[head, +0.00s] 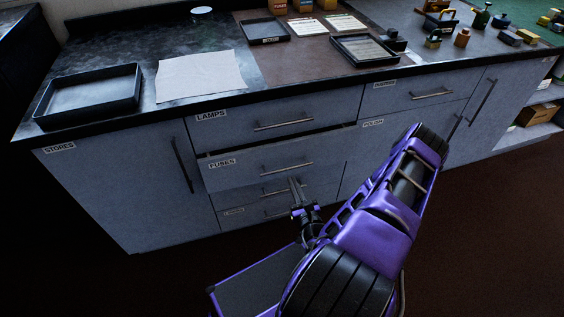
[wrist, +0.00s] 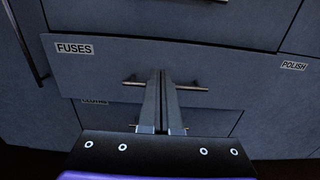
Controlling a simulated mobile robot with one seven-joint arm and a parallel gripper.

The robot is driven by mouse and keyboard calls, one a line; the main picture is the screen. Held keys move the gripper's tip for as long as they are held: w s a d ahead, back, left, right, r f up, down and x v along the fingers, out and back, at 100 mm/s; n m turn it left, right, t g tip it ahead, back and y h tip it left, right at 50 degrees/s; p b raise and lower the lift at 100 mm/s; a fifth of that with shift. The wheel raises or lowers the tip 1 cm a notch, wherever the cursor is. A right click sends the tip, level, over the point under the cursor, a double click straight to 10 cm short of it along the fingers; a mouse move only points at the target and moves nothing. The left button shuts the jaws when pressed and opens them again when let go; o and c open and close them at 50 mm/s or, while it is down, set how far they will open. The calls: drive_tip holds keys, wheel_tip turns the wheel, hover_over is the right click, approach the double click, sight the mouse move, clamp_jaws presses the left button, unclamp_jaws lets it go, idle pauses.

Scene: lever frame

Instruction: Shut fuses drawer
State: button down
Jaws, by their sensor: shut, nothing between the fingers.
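The grey fuses drawer (head: 245,168), with its label and bar handle, sits below the lamps drawer in the head view. A dark gap runs along its top edge, and its front stands a little out from the cabinet. In the wrist view, the fuses drawer front (wrist: 210,60) fills the middle. My gripper (head: 294,181) is shut and empty, low in front of the drawer. In the wrist view its fingers (wrist: 162,73) overlap the middle of the bar handle (wrist: 190,88). I cannot tell whether they touch the handle or the front.
The lamps drawer (head: 240,120) is above, and smaller drawers with handles are below. The stores door (head: 110,185) is left and the polish door (head: 385,135) right. The worktop holds trays (head: 90,96), a cloth (head: 200,76) and small items. The floor in front is clear.

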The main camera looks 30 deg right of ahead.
sight(278, 147)
drive_tip(key=b+x, duration=0.2)
drive_tip(key=x, duration=1.1)
drive_tip(key=shift+w+r, duration=0.1)
drive_tip(key=shift+w, duration=0.3)
